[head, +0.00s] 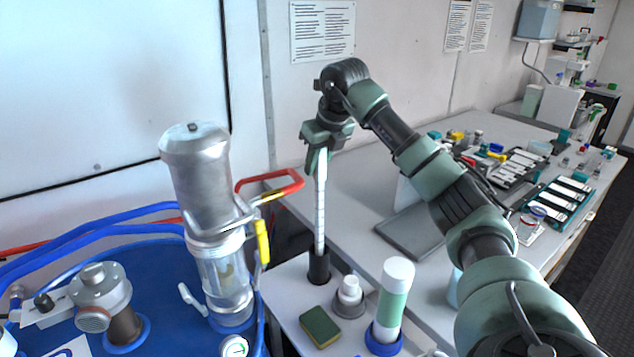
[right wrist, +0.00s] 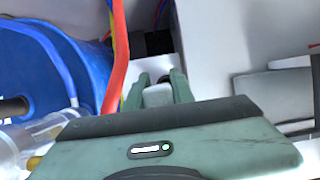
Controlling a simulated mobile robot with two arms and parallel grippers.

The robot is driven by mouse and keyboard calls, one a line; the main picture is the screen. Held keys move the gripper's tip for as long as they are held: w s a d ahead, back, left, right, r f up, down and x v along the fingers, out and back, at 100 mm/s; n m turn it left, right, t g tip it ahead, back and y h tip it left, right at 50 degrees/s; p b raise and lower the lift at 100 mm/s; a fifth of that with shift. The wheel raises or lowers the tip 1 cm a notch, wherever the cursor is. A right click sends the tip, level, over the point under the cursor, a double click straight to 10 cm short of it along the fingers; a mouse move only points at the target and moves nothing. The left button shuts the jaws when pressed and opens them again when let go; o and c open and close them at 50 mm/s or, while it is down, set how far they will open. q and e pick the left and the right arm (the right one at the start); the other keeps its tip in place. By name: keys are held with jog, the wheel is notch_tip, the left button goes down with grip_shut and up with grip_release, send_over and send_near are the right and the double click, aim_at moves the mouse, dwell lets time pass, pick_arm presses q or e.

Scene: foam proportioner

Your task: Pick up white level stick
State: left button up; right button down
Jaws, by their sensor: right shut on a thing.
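The white level stick (head: 320,205) stands upright with dark marks along its length. Its lower end meets the black cylindrical holder (head: 319,270) on the small white stand; I cannot tell how deep it sits inside. My right gripper (head: 319,160) is above the holder, pointing down, and shut on the upper end of the stick. In the right wrist view the gripper (right wrist: 158,88) has the pale stick top (right wrist: 157,95) between its two fingers. The rest of the stick is hidden there. My left gripper is not in view.
A metal and clear cylinder (head: 205,190) with red and yellow handles stands left of the stick on a blue drum (head: 160,340). A green-and-white bottle (head: 393,300), a small white bottle (head: 350,289) and a sponge (head: 320,327) sit near the holder. A grey tray (head: 410,232) lies right.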

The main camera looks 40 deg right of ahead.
notch_tip(320, 180, up, 14)
jog(key=shift+r, duration=0.3)
dwell(0.3)
notch_tip(320, 180, up, 12)
jog(key=p, duration=1.3)
jog(key=shift+p, duration=0.35)
